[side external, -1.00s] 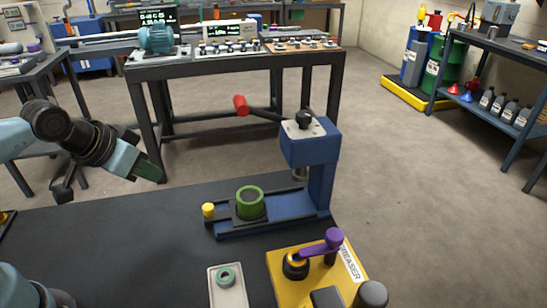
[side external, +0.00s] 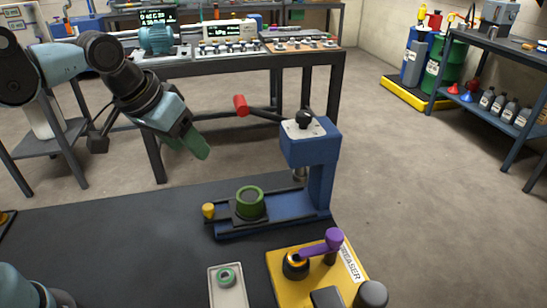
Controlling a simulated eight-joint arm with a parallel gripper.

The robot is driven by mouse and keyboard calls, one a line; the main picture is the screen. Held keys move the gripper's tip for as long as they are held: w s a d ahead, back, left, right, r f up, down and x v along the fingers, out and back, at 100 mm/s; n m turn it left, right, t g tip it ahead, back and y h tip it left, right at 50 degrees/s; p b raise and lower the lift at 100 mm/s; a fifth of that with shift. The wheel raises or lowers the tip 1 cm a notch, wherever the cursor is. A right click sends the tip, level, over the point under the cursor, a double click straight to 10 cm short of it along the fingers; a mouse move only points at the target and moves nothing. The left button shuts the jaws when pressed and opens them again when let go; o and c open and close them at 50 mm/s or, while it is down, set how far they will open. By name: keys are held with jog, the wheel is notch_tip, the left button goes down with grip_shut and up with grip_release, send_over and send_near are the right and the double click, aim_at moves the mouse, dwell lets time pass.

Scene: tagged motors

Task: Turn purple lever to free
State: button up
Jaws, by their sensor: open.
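The purple lever (side external: 322,244) sits on the yellow greaser unit (side external: 284,268) at the front right of the dark table. The lever runs from a black and yellow round hub (side external: 296,264) up and right to a knob on its end. The word GREASER shows on the unit's white label. My gripper (side external: 196,150) is in the air at the upper left, above the back of the table, well away from the lever. It points down and right, is open, and nothing shows in it.
A blue press (side external: 318,180) with a red-tipped handle (side external: 241,105) stands between my gripper and the greaser. A green ring part (side external: 250,203) sits on its base beside a yellow knob (side external: 208,210). A pale tray (side external: 228,290) with a green ring lies left of the greaser.

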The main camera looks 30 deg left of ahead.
jog(key=w+d+r+g, duration=0.2)
jog(key=w+d, duration=0.1)
jog(key=d, duration=0.4)
jog(key=w+d+r+g, duration=0.1)
jog(key=w+d+r, duration=0.15)
jog(key=d, duration=0.35)
jog(key=g+y, duration=0.1)
jog(key=g, duration=0.1)
send_over(335, 234)
notch_tip(335, 234, down, 3)
notch_tip(335, 234, down, 12)
jog(key=shift+r, duration=0.1)
jog(key=c, duration=1)
jog(key=shift+c, duration=0.2)
